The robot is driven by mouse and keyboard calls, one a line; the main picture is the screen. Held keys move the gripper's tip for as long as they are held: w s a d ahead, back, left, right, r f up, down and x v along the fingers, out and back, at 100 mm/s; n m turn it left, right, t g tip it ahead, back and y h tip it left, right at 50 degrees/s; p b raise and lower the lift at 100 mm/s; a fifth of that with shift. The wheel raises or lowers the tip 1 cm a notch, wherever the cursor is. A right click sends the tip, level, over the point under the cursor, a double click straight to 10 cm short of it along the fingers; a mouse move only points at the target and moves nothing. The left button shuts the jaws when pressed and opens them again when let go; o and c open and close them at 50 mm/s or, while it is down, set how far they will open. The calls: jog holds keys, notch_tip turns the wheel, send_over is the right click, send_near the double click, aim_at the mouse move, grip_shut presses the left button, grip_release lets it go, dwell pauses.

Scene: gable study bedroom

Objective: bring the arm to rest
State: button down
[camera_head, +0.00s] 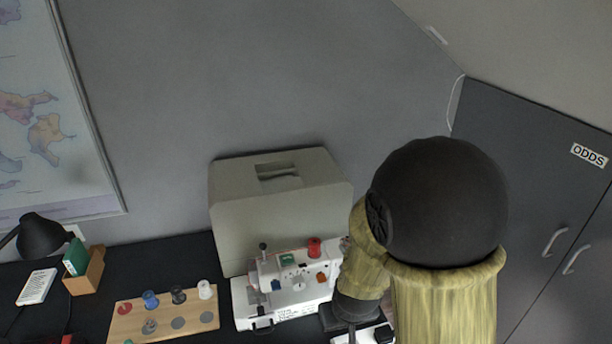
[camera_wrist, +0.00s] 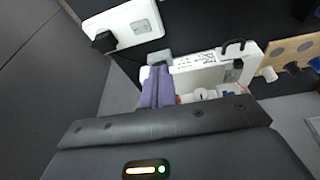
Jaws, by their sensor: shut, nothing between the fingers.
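My arm rises at the right of the head view, with a dark round joint and yellowish covering, and bends down toward the desk. It hides part of the desk and cupboard behind it. My gripper (camera_wrist: 157,70) shows in the wrist view as purple fingers, shut with nothing between them. In that view its tips overlap the near edge of the white sewing machine (camera_wrist: 205,68); I cannot tell whether they touch. In the head view the sewing machine (camera_head: 290,285) stands left of my forearm, with a red spool (camera_head: 314,247) on top.
A wooden board (camera_head: 205,321) with several spools lies left of the machine. A grey case (camera_head: 235,215) stands behind it. A white device with a black plug-like part (camera_wrist: 137,27) sits beside the machine. A dark cupboard (camera_head: 530,190) is at right; a black lamp (camera_head: 42,236) at far left.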

jog(key=s+d+r+m+g+p, duration=0.1)
jog(key=s+d+r+m, duration=0.1)
jog(key=s+d+r, duration=0.3)
notch_tip(320, 180, up, 4)
jog(key=shift+s+d+f+p, duration=0.15)
jog(key=shift+d+p, duration=0.2)
jog(key=shift+d, duration=0.7)
